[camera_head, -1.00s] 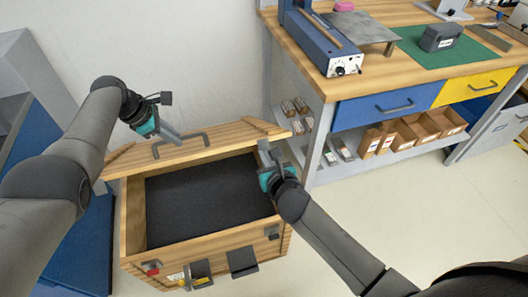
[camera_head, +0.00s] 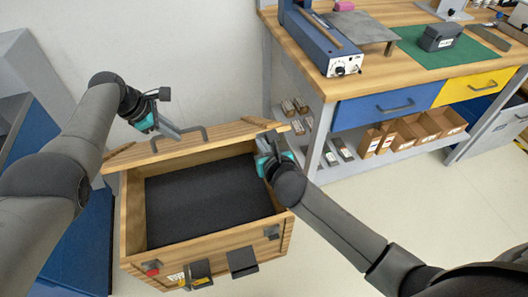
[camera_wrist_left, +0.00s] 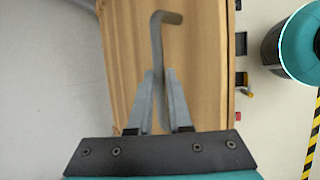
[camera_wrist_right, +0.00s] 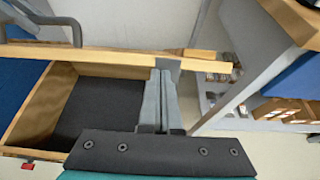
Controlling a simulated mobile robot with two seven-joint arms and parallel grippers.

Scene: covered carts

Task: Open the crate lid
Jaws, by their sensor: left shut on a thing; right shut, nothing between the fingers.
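The wooden crate (camera_head: 205,240) stands on the floor with its lid (camera_head: 215,137) raised at the back, showing the dark interior (camera_head: 205,198). My left gripper (camera_head: 174,132) is shut on the lid's grey bar handle (camera_head: 196,130); the left wrist view shows the handle (camera_wrist_left: 158,45) between the fingers (camera_wrist_left: 161,100). My right gripper (camera_head: 264,142) is shut and empty at the crate's right back corner. In the right wrist view its fingertips (camera_wrist_right: 160,80) are at the lid's edge (camera_wrist_right: 110,56); I cannot tell whether they touch it.
A workbench (camera_head: 325,85) with blue and yellow drawers and a lower shelf of boxes stands close on the right. A wall (camera_head: 190,50) is behind the crate. A blue unit (camera_head: 85,245) is on the left. Floor at the right front is clear.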

